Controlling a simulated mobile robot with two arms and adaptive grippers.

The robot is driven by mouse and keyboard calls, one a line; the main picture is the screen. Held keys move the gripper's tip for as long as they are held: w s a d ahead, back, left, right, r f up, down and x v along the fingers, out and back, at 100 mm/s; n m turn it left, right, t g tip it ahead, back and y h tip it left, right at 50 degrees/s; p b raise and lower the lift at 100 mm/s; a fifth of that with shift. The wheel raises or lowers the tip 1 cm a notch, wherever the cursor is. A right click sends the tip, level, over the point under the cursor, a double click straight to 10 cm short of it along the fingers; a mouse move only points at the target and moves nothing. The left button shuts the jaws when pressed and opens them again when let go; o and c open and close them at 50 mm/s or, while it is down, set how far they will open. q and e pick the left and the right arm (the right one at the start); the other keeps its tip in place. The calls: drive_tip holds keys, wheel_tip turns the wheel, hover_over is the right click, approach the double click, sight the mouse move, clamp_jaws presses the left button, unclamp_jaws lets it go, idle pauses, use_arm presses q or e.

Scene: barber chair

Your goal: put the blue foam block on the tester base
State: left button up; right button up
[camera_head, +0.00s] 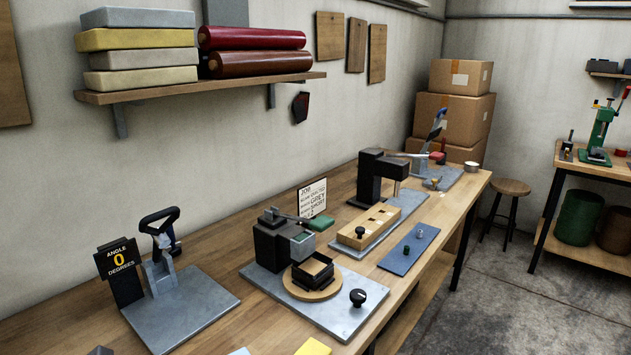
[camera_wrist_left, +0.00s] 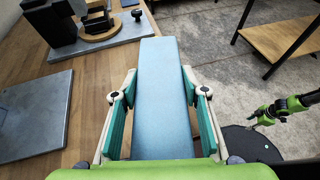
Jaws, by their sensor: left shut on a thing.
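My left gripper (camera_wrist_left: 160,112) is shut on the blue foam block (camera_wrist_left: 162,85), a long flat bar reaching forward between the green-lined fingers in the left wrist view. A grey base plate (camera_head: 205,308) with an upright clamp and a black "ANGLE 0 DEGREES" sign stands at the left of the bench in the head view; part of it shows in the left wrist view (camera_wrist_left: 35,112). I cannot tell for certain which fixture is the tester. A green and dark arm end (camera_wrist_left: 285,108), probably my right gripper, shows at the right; its jaws are unclear.
A dark press (camera_head: 273,240) on a grey plate with a round wooden disc and black knob stands to the right. A yellow piece (camera_head: 313,347) shows at the bottom edge. Bare bench (camera_head: 215,255) lies between the two plates. The bench edge drops to concrete floor.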

use_arm(q)
drive_tip(key=shift+s+d, duration=0.1)
drive_tip(key=shift+s, duration=0.35)
drive_tip(key=w+a+r+n+t+y, duration=0.1)
drive_tip(key=w+n+t+y, duration=0.1)
drive_tip(key=w, duration=0.5)
drive_tip(key=shift+a+r, duration=0.15)
drive_tip(key=shift+r, duration=0.05)
